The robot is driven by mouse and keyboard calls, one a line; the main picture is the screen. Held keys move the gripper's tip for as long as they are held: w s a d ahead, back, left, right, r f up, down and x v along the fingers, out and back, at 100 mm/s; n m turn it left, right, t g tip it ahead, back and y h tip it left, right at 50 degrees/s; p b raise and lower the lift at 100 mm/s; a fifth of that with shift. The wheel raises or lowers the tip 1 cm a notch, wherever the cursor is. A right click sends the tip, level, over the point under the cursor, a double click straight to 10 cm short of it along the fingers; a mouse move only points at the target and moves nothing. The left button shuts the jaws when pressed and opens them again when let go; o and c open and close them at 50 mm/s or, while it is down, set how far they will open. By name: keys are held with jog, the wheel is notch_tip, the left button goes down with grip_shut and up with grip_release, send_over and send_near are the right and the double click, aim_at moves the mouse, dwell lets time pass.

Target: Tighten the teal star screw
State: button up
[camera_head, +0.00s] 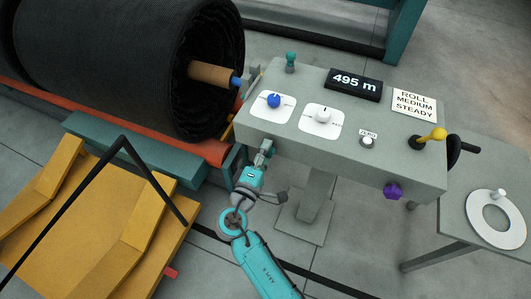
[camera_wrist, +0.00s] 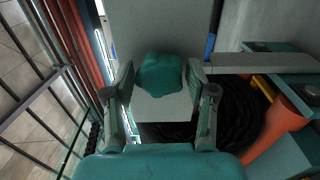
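The teal star screw (camera_wrist: 160,72) is a lobed teal knob on a pale grey face in the wrist view. It sits between the tips of my gripper (camera_wrist: 160,82), with narrow gaps seeming to show on both sides. My gripper is open; whether the tips reach past the knob's edge is hard to tell. In the head view my gripper (camera_head: 266,147) is at the left front of the grey console (camera_head: 350,151), and the star screw is hidden behind it.
A purple star knob (camera_head: 393,190) is on the console's front right. The top carries a blue knob (camera_head: 274,101), a white knob (camera_head: 323,115), a yellow-tipped lever (camera_head: 437,134) and a teal post (camera_head: 291,61). A black netting roll (camera_head: 130,60) lies left. A side table (camera_head: 460,225) stands right.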

dwell(0.3)
jog(key=shift+v, duration=2.5)
jog(key=o, duration=0.6)
